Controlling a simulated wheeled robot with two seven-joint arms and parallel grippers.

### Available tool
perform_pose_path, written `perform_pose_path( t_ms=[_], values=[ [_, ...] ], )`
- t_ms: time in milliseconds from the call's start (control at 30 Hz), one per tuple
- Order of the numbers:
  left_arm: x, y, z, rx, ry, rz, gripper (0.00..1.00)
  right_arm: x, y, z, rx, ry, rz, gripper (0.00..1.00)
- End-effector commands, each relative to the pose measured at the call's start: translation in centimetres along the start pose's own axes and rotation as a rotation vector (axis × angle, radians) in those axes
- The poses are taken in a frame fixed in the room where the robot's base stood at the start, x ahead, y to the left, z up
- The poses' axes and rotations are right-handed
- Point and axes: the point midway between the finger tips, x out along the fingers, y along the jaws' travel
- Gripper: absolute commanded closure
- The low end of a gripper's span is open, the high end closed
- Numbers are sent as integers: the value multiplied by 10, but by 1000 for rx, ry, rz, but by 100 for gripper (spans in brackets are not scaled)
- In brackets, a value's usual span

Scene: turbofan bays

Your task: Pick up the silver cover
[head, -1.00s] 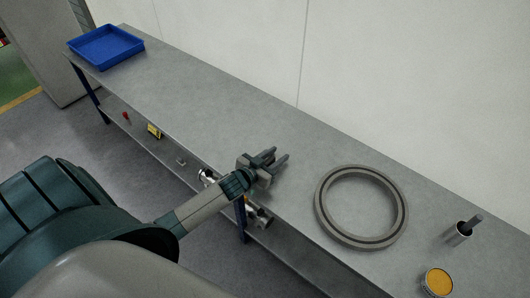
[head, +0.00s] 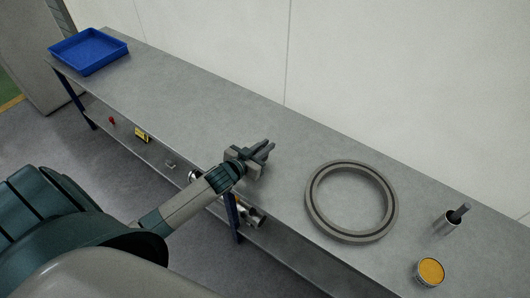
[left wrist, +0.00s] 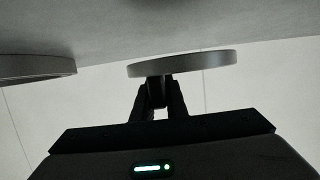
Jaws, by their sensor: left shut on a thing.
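My left gripper (head: 266,150) is over the workbench, left of the big grey ring. In the left wrist view its two dark fingers (left wrist: 158,98) are close together, shut on a dark stem-like part. A round flat silver cover (left wrist: 192,65) shows right at the fingertips, seen nearly edge-on. I take it to be the thing held. I cannot make the cover out in the head view, and I cannot tell whether it touches the bench. My right gripper is not in view.
The grey ring (head: 313,208) lies flat on the workbench (head: 195,105). A metal cup with a dark handle (head: 449,225) and an orange-topped can (head: 430,272) stand to its right. A blue tray (head: 90,67) is at the far left end. Small parts lie on the lower shelf.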

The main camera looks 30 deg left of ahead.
Motion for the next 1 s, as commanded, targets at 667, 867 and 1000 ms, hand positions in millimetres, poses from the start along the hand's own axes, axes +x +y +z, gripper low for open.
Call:
perform_pose_path(
  t_ms=[667,867,1000],
  values=[
    [-32,110,-59,-2,3,0,100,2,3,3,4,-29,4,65],
    [-34,116,-63,-1,2,0,100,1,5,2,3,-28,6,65],
    [-34,116,-63,0,2,0,100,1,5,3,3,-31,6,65]
  ],
)
